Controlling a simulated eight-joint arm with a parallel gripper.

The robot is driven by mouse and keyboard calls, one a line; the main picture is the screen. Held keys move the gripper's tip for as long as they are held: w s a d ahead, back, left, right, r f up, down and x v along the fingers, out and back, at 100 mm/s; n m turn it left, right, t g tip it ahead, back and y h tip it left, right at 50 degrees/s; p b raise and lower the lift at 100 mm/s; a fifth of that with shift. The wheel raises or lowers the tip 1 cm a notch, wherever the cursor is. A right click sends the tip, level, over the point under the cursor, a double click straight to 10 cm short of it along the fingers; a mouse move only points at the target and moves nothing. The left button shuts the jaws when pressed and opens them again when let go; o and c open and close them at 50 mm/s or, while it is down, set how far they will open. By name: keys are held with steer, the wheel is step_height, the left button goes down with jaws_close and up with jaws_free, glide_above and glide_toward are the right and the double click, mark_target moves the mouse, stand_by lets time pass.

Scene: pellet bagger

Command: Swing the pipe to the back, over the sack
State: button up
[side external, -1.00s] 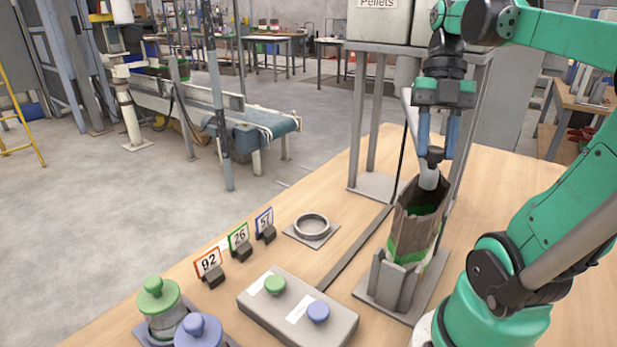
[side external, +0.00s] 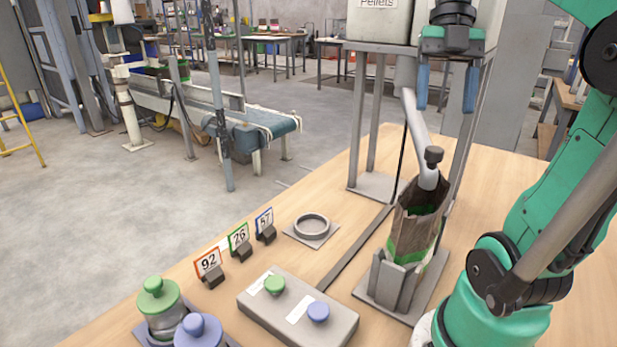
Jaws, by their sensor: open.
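The grey pipe (side external: 416,128) slopes down from under the hopper, and its lower end is over the open mouth of the sack. A dark knob (side external: 433,157) stands up near the pipe's lower end. The brown sack (side external: 411,235) with a green band stands upright in a grey holder (side external: 385,284); some green shows inside its mouth. My gripper (side external: 446,108) is open and empty, pointing down, above the knob and apart from it.
The hopper (side external: 379,22) marked "Pellets" stands on a grey frame behind. A grey box with a green and a blue button (side external: 298,312), a ring on a plate (side external: 311,228), number cards (side external: 238,238) and lidded jars (side external: 160,305) are on the table.

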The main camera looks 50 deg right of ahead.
steer(key=shift+r, duration=1.8)
steer(key=w+a+f+m+t+h, duration=0.2)
steer(key=w+a+f+m+t, duration=0.2)
steer(key=f+m, duration=0.5)
steer(key=w+a+f+m+t+h, duration=0.2)
steer(key=w+a+f+m+t, duration=0.3)
steer(key=m, duration=0.9)
steer(key=w+a+f, duration=0.3)
steer(key=a+f, duration=0.2)
steer(key=shift+w, duration=0.3)
